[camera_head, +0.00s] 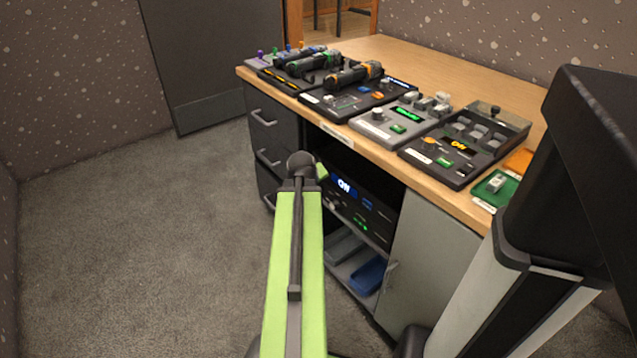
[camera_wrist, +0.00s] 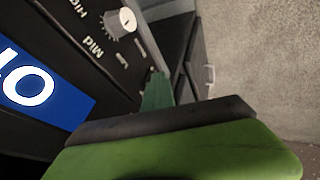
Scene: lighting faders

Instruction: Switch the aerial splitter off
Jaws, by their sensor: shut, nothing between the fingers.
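No label readable as the aerial splitter shows in either view, so I cannot tell which unit it is. A black unit (camera_head: 362,212) with a lit blue display sits in the desk's open bay. The wrist view shows that display (camera_wrist: 35,90) close up, partly cut off, and a white-capped knob (camera_wrist: 120,22) beside "Mid" and "High" lettering. A small pale switch block (camera_head: 496,184) sits on a green pad at the desk's right front corner. My gripper (camera_head: 322,171) is shut and empty in front of the bay, near the black unit; my arm hides part of it.
Several control panels stand on the wooden desk top (camera_head: 420,66), some with lit green or orange displays. A blue tray (camera_head: 369,275) lies on the bay's lower shelf. Drawers (camera_head: 266,125) are left of the bay, a grey cupboard door (camera_head: 432,255) right. Carpet (camera_head: 150,220) is clear at left.

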